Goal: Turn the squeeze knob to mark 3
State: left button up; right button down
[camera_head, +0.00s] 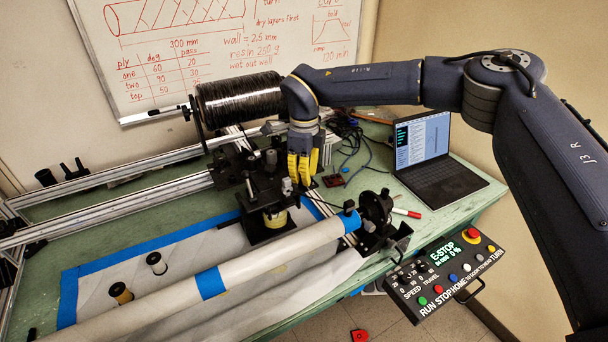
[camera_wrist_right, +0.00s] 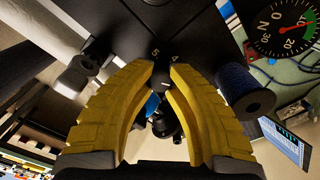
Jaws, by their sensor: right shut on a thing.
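My right gripper (camera_head: 301,168) has yellow fingers and reaches in from the right over the carriage on the bench. In the right wrist view its fingertips (camera_wrist_right: 162,72) are closed around the small dark squeeze knob (camera_wrist_right: 162,80). A short white line shows on the knob. Printed marks 5 and 4 show on the black plate (camera_wrist_right: 172,22) beside the fingertips; mark 3 is not visible. The pointer's exact setting cannot be told. In the head view the fingers and carriage hide the knob. My left gripper is in neither view.
A black tow spool (camera_head: 240,97) stands behind the carriage (camera_head: 262,185). A white tube (camera_head: 265,256) with blue tape lies in front. A laptop (camera_head: 440,160) and control box (camera_head: 447,270) are at right. A dial gauge (camera_wrist_right: 285,27) sits near the gripper.

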dwell(0.3)
jog(key=c, duration=1.1)
grip_release()
notch_tip(320, 180, up, 12)
